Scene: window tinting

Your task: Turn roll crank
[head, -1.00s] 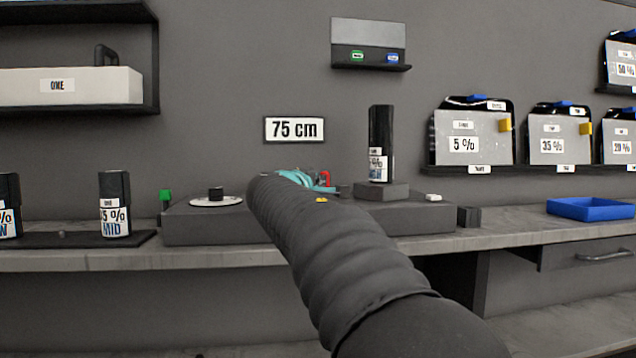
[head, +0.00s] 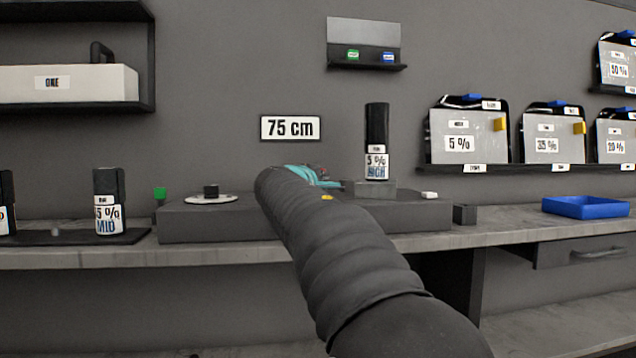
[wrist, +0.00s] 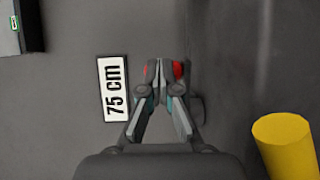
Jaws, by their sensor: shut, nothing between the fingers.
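A long dark grey machine base (head: 235,222) lies on the bench in the head view. On its left stands a white disc (head: 228,199) with a black knob (head: 211,191) on top. I cannot tell for sure which part is the crank. My gripper (wrist: 162,85) is shut and empty in the wrist view. A red part (wrist: 178,69) shows just behind its fingertips; I cannot tell whether they touch.
A black roll (head: 376,140) stands upright on a block at the base's right. A 75 cm sign (head: 290,128) hangs on the wall behind. Another roll (head: 109,195) stands at left. A blue tray (head: 585,207) lies at right. A yellow cylinder (wrist: 285,145) is close in the wrist view.

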